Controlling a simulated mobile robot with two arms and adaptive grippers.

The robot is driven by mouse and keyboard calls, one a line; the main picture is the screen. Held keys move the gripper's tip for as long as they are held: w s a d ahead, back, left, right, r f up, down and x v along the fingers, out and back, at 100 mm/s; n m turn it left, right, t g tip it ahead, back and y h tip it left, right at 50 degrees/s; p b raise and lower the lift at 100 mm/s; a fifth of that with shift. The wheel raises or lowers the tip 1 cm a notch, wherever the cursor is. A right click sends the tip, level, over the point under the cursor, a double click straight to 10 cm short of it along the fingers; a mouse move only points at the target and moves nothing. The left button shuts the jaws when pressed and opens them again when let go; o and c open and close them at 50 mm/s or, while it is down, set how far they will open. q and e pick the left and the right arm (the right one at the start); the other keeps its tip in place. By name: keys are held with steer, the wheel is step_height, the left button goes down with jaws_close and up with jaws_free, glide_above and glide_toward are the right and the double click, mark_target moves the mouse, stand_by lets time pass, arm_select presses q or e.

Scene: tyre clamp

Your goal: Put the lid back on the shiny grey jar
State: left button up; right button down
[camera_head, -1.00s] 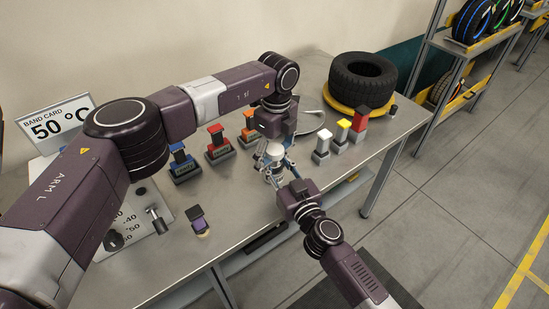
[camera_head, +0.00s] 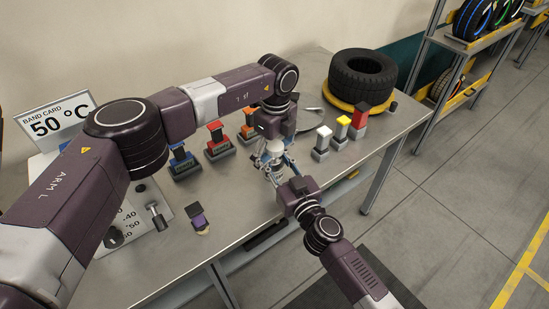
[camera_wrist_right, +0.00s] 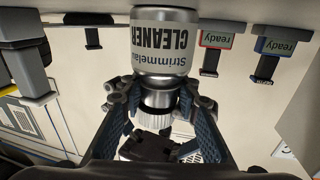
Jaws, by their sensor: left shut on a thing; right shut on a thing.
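The shiny grey jar (camera_wrist_right: 165,45) fills the upper middle of the right wrist view, its "CLEANER" label upside down in that picture; it also shows small in the head view (camera_head: 273,160). A ribbed pale lid (camera_wrist_right: 152,118) is at the jar's narrow neck end. Whether a gap remains between them is hard to tell. My right gripper (camera_head: 282,174) comes from the lower right and is shut on the jar near its neck. My left gripper (camera_head: 274,143) reaches down from above and is shut on the lid. The fingers partly hide both contacts.
Blue (camera_head: 180,158), red (camera_head: 218,140) and orange (camera_head: 249,125) handled stamps stand behind to the left. White, yellow and red ones stand to the right. A tyre (camera_head: 362,78) lies at the back right. A purple-topped item (camera_head: 197,218) lies near the front edge.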

arm_select(q)
steer(key=shift+o, duration=0.5)
steer(key=shift+s+a+f, duration=0.1)
steer(key=shift+a+f, duration=0.2)
steer(key=shift+f, duration=0.2)
steer(key=shift+a+f, duration=0.3)
steer(key=shift+f, duration=0.2)
arm_select(e)
steer(key=shift+w+d+f, duration=0.15)
steer(key=shift+d+f, duration=0.05)
steer(key=shift+d, duration=0.2)
arm_select(q)
steer(key=shift+o, duration=0.7)
steer(key=shift+f+t, duration=0.3)
steer(key=shift+f, duration=0.65)
steer(key=shift+w+f+h, duration=0.2)
steer(key=shift+f+h, duration=0.1)
steer(key=shift+f, duration=0.3)
steer(key=shift+c, duration=0.7)
steer(key=shift+d+r, duration=0.1)
arm_select(e)
steer(key=c, duration=1.4)
jaws_free()
arm_select(q)
steer(key=shift+w, duration=0.1)
steer(key=shift+c, duration=0.8)
arm_select(e)
steer(key=shift+a, duration=0.1)
